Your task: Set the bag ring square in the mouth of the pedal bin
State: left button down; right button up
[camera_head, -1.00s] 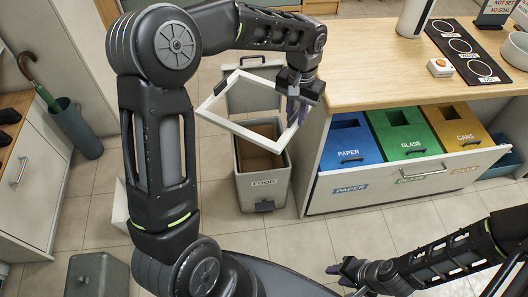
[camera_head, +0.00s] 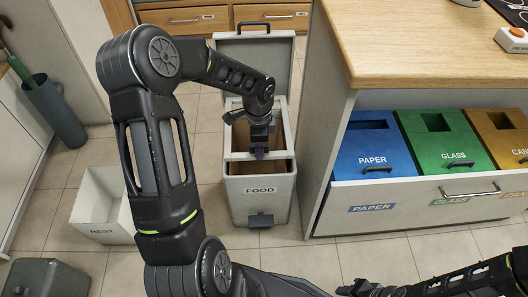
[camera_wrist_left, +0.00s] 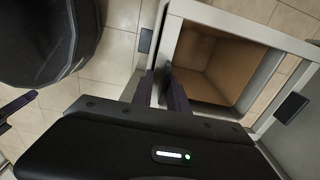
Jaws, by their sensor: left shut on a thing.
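The pedal bin (camera_head: 259,207), a grey box marked FOOD, stands on the floor with its lid (camera_head: 254,61) raised behind its mouth. In the left wrist view the fingers (camera_wrist_left: 166,92) pinch the ring (camera_wrist_left: 245,30) beside the brown interior. I cannot tell whether the ring is fully seated. My right gripper (camera_head: 352,289) is at the bottom edge, partly cut off.
A counter (camera_head: 420,45) with a pulled-out drawer of blue (camera_head: 372,150), green (camera_head: 441,140) and yellow bins stands right of the pedal bin. A pale open box (camera_head: 98,205) is on the floor to the left. An umbrella stand (camera_head: 57,115) is farther left.

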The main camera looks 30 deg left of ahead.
dwell(0.4)
pick_arm(q)
jog(key=shift+f, duration=0.1)
jog(key=shift+s+f+b, duration=0.1)
jog(key=shift+f+b, duration=1)
jog(key=shift+f, duration=0.25)
jog(key=shift+f+b, duration=0.85)
jog(key=shift+f, duration=0.65)
jog(key=shift+f, duration=0.15)
jog(key=shift+f+b, duration=0.8)
jog(key=shift+f, duration=0.3)
